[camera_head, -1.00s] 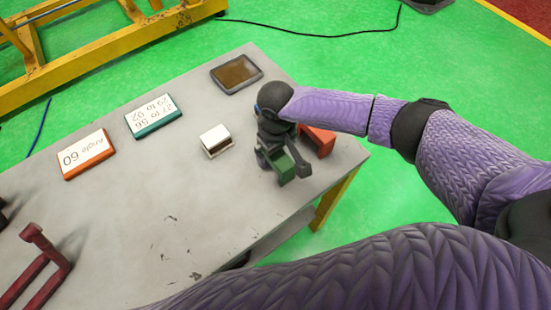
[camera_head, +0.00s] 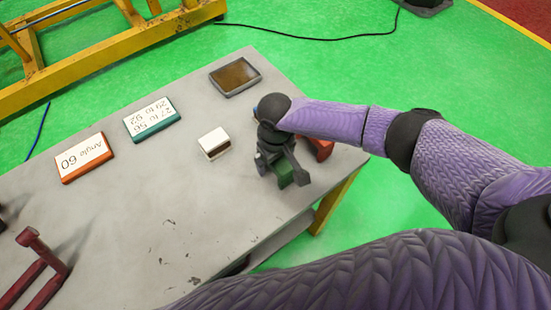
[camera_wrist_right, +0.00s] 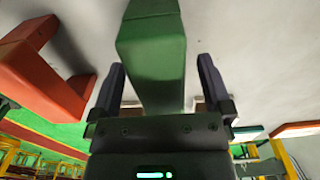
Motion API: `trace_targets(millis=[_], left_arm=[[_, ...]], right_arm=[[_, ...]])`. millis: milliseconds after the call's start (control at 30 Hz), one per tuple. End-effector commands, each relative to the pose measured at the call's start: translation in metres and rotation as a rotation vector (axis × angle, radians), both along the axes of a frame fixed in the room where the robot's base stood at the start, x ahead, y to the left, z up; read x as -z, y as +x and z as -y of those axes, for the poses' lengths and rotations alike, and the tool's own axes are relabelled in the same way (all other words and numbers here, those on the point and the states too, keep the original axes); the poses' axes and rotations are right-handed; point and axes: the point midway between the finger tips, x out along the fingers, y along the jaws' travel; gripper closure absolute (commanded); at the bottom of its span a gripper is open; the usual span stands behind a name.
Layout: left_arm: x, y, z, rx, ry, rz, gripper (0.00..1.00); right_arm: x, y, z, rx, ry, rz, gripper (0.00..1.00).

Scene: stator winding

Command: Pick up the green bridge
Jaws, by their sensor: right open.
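The green bridge (camera_head: 284,174) stands on the grey table near its right edge, partly hidden by my right gripper. My right gripper (camera_head: 282,171) is over it, with one finger on each side. In the right wrist view the green bridge (camera_wrist_right: 152,55) lies between the two spread fingers of the gripper (camera_wrist_right: 160,68). Gaps show between the bridge and both fingers there. My left gripper is in neither view.
A red-orange bridge (camera_head: 320,148) stands close beside the green one, partly behind my right arm. A white block (camera_head: 214,143), a dark tray (camera_head: 235,76), two labelled plates (camera_head: 152,119) (camera_head: 84,157) and a dark red frame (camera_head: 40,263) are on the table.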

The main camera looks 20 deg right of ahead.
Motion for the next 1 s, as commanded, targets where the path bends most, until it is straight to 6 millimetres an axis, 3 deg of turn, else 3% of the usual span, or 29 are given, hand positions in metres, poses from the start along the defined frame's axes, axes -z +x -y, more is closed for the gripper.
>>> trace_targets(millis=[33,67,500,833,1000], left_arm=[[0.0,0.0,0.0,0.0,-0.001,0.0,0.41],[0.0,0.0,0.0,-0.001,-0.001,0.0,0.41],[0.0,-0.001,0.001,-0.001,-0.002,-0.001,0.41],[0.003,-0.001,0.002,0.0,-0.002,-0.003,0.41],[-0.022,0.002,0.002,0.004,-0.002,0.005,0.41]], right_arm=[[0.0,0.0,0.0,0.0,0.0,0.0,0.0],[0.0,0.0,0.0,0.0,0.0,0.0,0.06],[0.0,0.0,0.0,0.0,0.0,0.0,1.0],[-0.004,0.001,0.001,-0.002,-0.001,0.004,1.0],[-0.054,0.001,0.0,0.0,0.002,0.005,1.0]])
